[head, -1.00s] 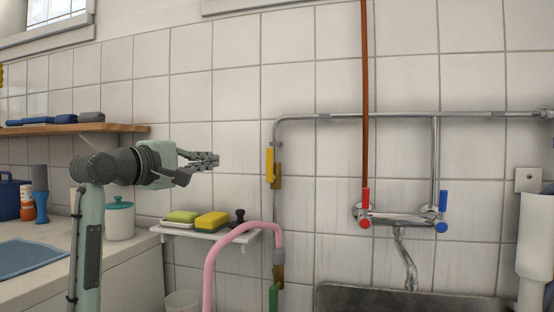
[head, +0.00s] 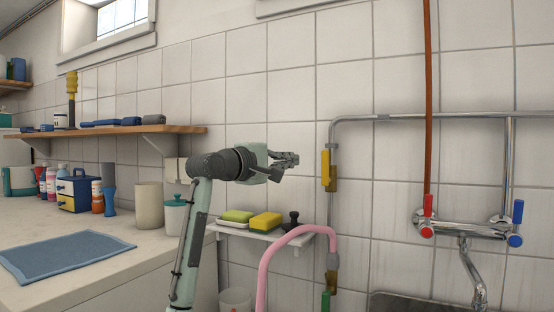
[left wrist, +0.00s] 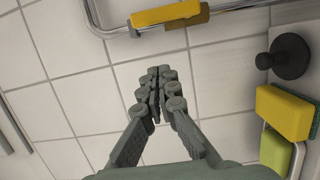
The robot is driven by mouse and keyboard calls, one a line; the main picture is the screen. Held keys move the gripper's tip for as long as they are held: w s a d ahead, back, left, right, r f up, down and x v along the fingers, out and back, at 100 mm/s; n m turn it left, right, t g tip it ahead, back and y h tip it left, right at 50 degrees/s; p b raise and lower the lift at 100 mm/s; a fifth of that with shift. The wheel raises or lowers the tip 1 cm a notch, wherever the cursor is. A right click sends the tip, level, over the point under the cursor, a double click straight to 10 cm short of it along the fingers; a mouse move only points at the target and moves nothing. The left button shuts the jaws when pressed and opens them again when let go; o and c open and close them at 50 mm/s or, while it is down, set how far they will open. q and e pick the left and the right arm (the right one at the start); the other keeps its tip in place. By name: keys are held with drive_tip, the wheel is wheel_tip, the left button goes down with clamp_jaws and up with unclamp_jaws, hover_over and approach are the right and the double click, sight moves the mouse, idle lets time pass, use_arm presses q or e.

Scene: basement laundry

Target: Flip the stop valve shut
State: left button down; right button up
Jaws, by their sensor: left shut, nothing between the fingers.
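The stop valve (head: 333,178) is a brass body on the vertical metal pipe, with a yellow lever (head: 325,168) lying along the pipe. In the left wrist view the yellow lever (left wrist: 165,13) and the brass body (left wrist: 199,18) are at the top edge. My left gripper (head: 292,159) is shut and empty, left of the lever in the head view. In the left wrist view its fingertips (left wrist: 158,78) are together, apart from the lever, against white tiles. My right gripper is in neither view.
A small white shelf (head: 262,235) below my left gripper holds sponges and a dark knobbed object (head: 292,221). A pink hose (head: 268,262) arches near the pipe. A mixer tap (head: 465,228) with red and blue levers is at right.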

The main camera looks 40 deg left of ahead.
sight(326, 167)
use_arm(q)
drive_tip(key=shift+w+d, duration=1.65)
drive_tip(key=shift+d, duration=0.3)
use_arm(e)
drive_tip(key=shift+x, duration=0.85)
use_arm(q)
drive_tip(key=shift+a+p, duration=0.1)
drive_tip(key=shift+p, duration=0.25)
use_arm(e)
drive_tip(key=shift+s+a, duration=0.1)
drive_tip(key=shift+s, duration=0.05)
